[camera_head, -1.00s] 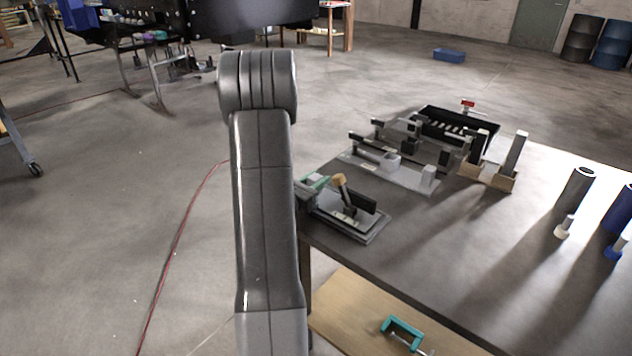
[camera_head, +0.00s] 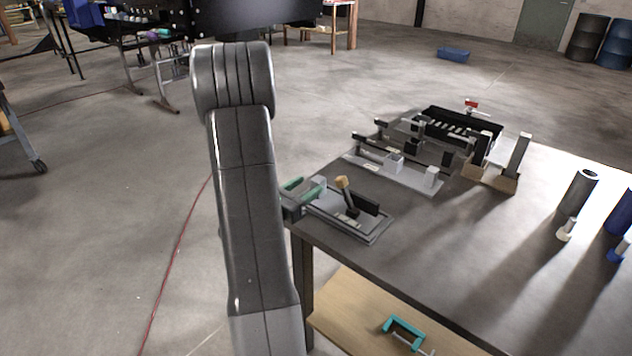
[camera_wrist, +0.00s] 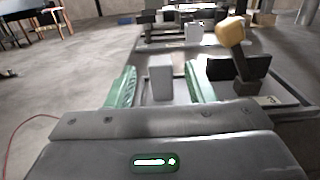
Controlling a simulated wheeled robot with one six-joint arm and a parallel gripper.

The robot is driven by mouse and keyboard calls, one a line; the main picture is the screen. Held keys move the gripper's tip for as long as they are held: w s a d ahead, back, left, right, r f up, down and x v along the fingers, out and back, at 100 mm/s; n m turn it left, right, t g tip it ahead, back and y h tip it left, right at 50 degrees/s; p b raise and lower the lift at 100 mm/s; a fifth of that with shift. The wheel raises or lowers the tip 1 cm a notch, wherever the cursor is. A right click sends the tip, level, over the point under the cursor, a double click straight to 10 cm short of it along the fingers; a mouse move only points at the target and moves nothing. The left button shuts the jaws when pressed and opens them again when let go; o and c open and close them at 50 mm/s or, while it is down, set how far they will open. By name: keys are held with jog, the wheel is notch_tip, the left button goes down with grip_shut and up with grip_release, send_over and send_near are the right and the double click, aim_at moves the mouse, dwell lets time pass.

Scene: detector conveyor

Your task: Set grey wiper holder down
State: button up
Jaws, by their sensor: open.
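A grey block (camera_wrist: 161,77), which I take to be the grey wiper holder, stands upright at the near left end of a flat grey tray (camera_wrist: 291,114). In the head view it shows (camera_head: 318,184) just right of my green fingertips. My gripper (camera_wrist: 161,88) is open, one green finger on each side of the block in the wrist view, with gaps between. The tray also bears a dark block (camera_head: 363,201) and a stick with a yellow-brown knob (camera_head: 342,182).
The tray lies at the left corner of a dark table (camera_head: 440,250). Behind it stand a light fixture plate (camera_head: 405,177), a black rack (camera_head: 462,128) and a wooden holder (camera_head: 488,180). Dark and blue cylinders stand at the right.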

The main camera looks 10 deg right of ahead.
jog(key=shift+v, duration=3.05)
